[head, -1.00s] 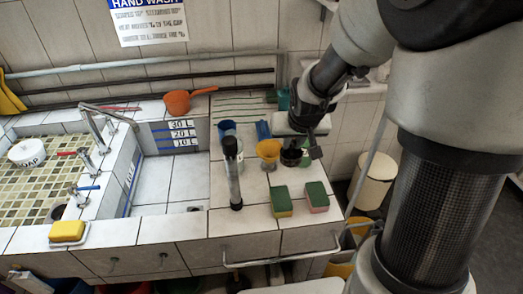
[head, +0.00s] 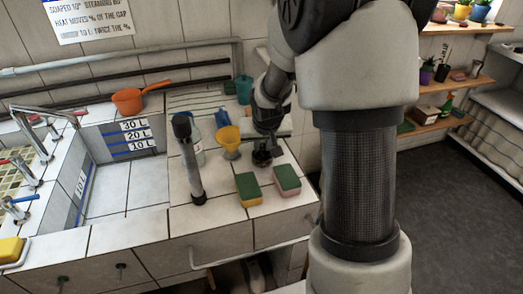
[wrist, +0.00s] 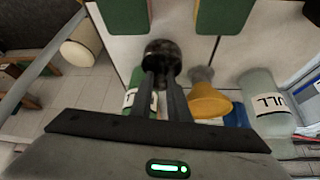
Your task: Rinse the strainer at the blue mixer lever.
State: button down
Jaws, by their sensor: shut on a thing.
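A dark round strainer (wrist: 163,52) is between the fingertips of my gripper (wrist: 160,76) in the wrist view. My gripper is shut on it. In the head view the strainer (head: 262,158) shows as a small dark shape below my gripper (head: 265,144), low over the tiled counter right of the yellow funnel. I cannot tell whether it touches the counter. The blue mixer lever (head: 22,198) is on a tap by the basin at the far left of the head view, well away from my gripper.
Two sponges (head: 248,190) (head: 287,179) lie in front. The tiled basin (head: 125,185) is empty. An orange dipper (head: 130,99) sits at the back.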

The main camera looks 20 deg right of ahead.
jog(key=shift+f, duration=0.85)
jog(key=shift+f, duration=0.1)
jog(key=c, duration=1.7)
grip_release()
